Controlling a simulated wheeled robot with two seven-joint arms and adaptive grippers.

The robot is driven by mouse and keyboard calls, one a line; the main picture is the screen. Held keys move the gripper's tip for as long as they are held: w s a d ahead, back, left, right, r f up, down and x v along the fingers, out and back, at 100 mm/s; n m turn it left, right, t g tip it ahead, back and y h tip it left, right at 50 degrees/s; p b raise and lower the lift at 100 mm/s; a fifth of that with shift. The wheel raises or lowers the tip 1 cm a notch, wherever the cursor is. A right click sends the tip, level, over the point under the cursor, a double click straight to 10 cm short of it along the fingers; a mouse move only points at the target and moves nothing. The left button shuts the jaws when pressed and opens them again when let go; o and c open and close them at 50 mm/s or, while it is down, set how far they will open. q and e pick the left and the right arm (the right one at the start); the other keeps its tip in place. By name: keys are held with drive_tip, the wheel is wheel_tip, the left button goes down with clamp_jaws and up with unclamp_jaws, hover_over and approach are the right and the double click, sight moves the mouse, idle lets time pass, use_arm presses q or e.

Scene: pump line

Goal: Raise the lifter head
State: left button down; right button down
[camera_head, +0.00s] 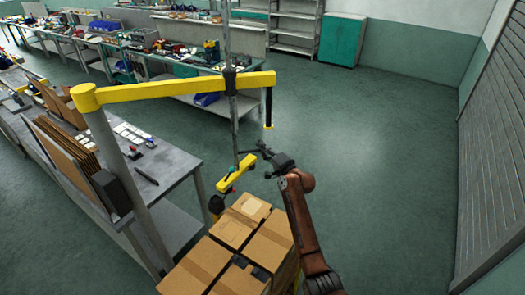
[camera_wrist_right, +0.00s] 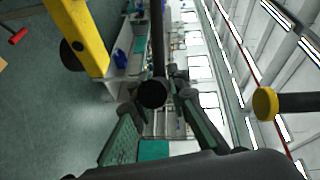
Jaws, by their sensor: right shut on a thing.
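The yellow lifter head (camera_head: 236,174) hangs at the lower end of the grey vertical tube (camera_head: 232,115), tilted in the picture, just behind the stacked cartons. It has a small green part and a red part on it. I cannot tell whether its dark lower end touches a carton. My right gripper (camera_head: 261,150) is at the right of the lifter head. In the right wrist view its fingers (camera_wrist_right: 158,122) are closed around a black round bar (camera_wrist_right: 153,94), which looks like the lifter's handle. The exact grip is partly hidden. My left gripper is out of view.
A yellow boom (camera_head: 175,89) reaches from a grey post at left over the lifter. A black rod (camera_head: 268,105) hangs from its right end. Cartons (camera_head: 240,222) are stacked in front. A workbench (camera_head: 165,165) is at left. The floor at right is clear.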

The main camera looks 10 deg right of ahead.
drive_tip(key=c, duration=1.8)
unclamp_jaws()
drive_tip(key=shift+c, duration=0.2)
drive_tip(key=f+v, duration=0.1)
drive_tip(key=v, duration=1.1)
drive_tip(key=shift+r, duration=0.45)
